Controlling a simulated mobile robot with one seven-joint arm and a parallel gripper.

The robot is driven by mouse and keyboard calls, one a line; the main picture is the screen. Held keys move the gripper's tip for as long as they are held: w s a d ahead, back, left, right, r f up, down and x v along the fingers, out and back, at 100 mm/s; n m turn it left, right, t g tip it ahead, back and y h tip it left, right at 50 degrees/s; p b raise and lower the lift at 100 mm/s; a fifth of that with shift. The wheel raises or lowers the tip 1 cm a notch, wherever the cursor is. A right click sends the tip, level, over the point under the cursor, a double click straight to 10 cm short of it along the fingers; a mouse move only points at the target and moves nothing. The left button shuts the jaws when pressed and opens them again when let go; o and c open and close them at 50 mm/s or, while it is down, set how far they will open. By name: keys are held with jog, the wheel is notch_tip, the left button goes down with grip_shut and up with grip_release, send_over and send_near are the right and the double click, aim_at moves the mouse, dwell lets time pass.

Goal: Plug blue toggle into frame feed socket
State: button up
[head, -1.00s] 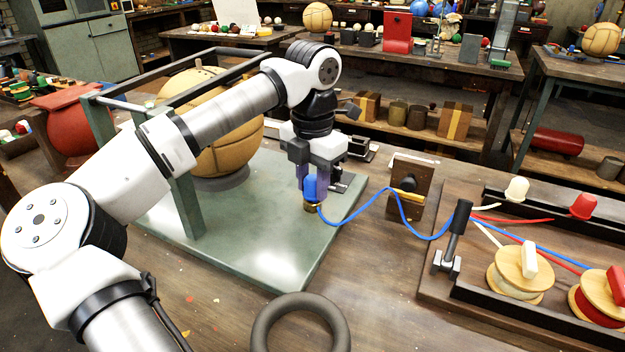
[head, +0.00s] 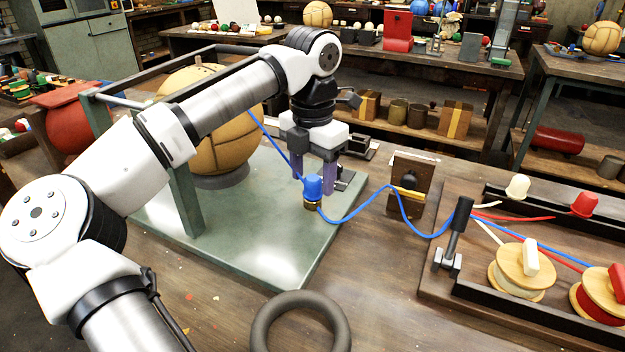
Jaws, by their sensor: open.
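The blue toggle (head: 313,187) stands upright on a small brass-coloured base (head: 313,204) near the right edge of the green metal plate (head: 265,235). I cannot clearly make out the frame feed socket; the base may be part of it. My gripper (head: 313,180) points down around the toggle, fingers apart on either side. Another blue stretch (head: 271,137) rises left from the toggle towards the tan leather ball (head: 220,145), which sits inside a green metal frame (head: 186,200).
A dark ring (head: 300,298) lies at the table's front. At right, a wooden board holds a black lever (head: 458,225), white and red toggles (head: 584,204) and thread spools (head: 520,272). The table between ring and board is clear.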

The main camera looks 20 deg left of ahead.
aim_at(312, 178)
notch_tip(312, 178, up, 12)
dwell(0.3)
jog(key=shift+s+f, duration=0.1)
